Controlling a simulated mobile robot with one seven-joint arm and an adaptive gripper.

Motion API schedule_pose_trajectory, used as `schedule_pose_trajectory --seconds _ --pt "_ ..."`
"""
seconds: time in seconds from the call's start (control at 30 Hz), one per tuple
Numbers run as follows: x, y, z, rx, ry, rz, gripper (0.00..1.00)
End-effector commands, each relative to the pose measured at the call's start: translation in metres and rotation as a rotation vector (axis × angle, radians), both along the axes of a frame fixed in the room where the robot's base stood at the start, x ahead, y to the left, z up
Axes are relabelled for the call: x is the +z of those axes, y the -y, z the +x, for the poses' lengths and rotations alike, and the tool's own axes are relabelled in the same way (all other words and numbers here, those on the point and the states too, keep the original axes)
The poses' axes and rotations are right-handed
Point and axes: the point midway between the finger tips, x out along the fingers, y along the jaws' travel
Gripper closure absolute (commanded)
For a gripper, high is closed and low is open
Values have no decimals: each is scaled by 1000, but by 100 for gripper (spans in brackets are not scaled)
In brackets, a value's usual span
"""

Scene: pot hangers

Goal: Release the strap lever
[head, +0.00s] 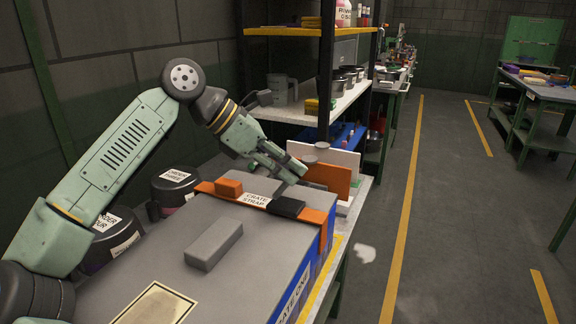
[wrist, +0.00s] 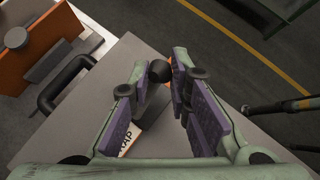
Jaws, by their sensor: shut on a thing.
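The orange crate strap (head: 318,214) lies across the grey lid of a blue crate (head: 282,281), with a white label reading CRATE STRAP (head: 257,199). A black buckle piece (head: 287,207) sits on the strap right of the label. My gripper (head: 287,180) points down just above and behind it. In the wrist view, my gripper (wrist: 160,82) has its fingers shut on a dark lever with a round black end (wrist: 160,71). The fingers hide most of the lever, and its exact angle cannot be told. Part of the strap label shows between the fingers.
An orange block (head: 229,187) sits on the strap, and a grey block (head: 214,245) on the lid. Dark pots (head: 175,186) stand left of the crate. Orange and white panels (head: 325,176) stand behind it, near a shelf (head: 340,100). The floor at right is clear.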

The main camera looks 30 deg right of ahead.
Motion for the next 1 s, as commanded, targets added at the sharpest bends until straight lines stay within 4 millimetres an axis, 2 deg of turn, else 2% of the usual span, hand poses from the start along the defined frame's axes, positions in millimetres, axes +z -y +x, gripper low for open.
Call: schedule_pose_trajectory --seconds 0.23,0.27,0.47,0.8,1.0 --pt "0 -2 2 6 2 3 100" --pt "0 -2 2 6 2 3 81" --pt "0 -1 1 3 0 2 69" --pt "2 -3 1 2 1 0 69" --pt "23 -24 8 4 1 0 69"
